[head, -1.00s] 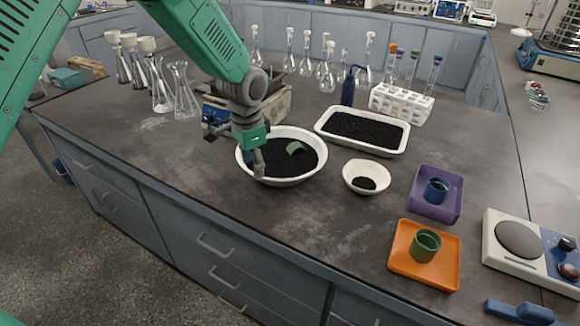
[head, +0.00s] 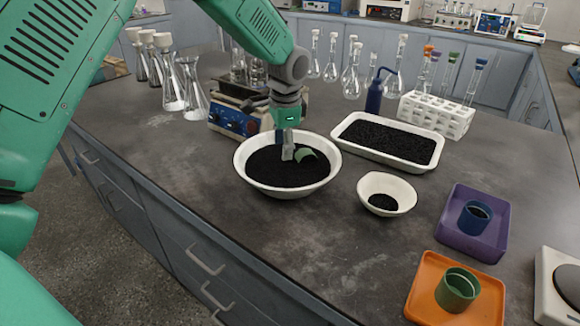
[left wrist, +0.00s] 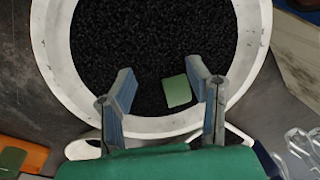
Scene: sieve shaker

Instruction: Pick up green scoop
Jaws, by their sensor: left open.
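The green scoop (head: 309,157) lies in the large white bowl (head: 252,183) of black granules, partly sunk in them. In the left wrist view its green part (left wrist: 177,91) shows between my finger tips, closer to the right-hand finger. My left gripper (head: 288,151) reaches down over the bowl just left of the scoop. In the left wrist view the left gripper (left wrist: 160,88) is open, its two blue-grey fingers apart with nothing between them gripped. I cannot tell whether a finger touches the scoop. My right gripper is not in view.
A small white bowl (head: 401,190) and a white tray (head: 432,159) of black granules stand to the right. A hotplate (head: 232,119) with glassware is close behind the big bowl. Purple (head: 497,240) and orange (head: 424,306) trays hold cups. The front counter is clear.

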